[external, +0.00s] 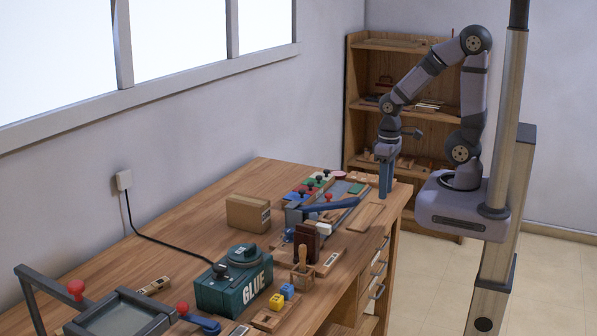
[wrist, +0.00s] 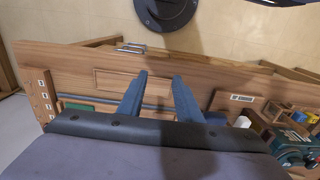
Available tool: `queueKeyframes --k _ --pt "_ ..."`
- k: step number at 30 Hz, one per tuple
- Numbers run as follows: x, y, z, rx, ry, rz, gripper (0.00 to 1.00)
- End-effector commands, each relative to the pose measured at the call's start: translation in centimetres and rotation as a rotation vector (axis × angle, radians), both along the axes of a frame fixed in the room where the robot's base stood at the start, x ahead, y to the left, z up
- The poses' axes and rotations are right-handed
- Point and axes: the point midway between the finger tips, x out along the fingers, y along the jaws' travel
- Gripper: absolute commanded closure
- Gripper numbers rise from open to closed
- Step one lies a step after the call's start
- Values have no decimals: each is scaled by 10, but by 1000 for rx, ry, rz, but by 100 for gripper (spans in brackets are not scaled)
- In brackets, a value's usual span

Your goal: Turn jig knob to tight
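I cannot tell which part is the jig knob, and no tight marking is readable. Round red knobs show in the external view: one on the grey frame at the front left (external: 76,288), one by a blue handle (external: 182,308), and one near the long blue lever (external: 328,197). My gripper (external: 385,182) points down above the far right end of the bench, well away from the front-left knobs. In the wrist view my gripper (wrist: 160,76) has its two blue fingers apart with nothing between them.
The wooden bench (external: 180,240) holds a green glue machine (external: 222,294), a cardboard box (external: 248,213), a stamp (external: 302,268) and yellow and blue blocks (external: 277,301). A bare wooden panel (external: 366,217) lies near my gripper. A shelf (external: 357,120) stands behind.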

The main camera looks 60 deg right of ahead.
Motion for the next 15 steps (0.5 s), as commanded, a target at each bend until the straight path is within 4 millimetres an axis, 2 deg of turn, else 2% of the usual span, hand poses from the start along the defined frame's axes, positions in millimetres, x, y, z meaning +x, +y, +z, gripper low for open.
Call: queueKeyframes --k 7,15 --pt "1 0 8 0 -3 0 55" --pt "1 0 42 0 -5 0 55"
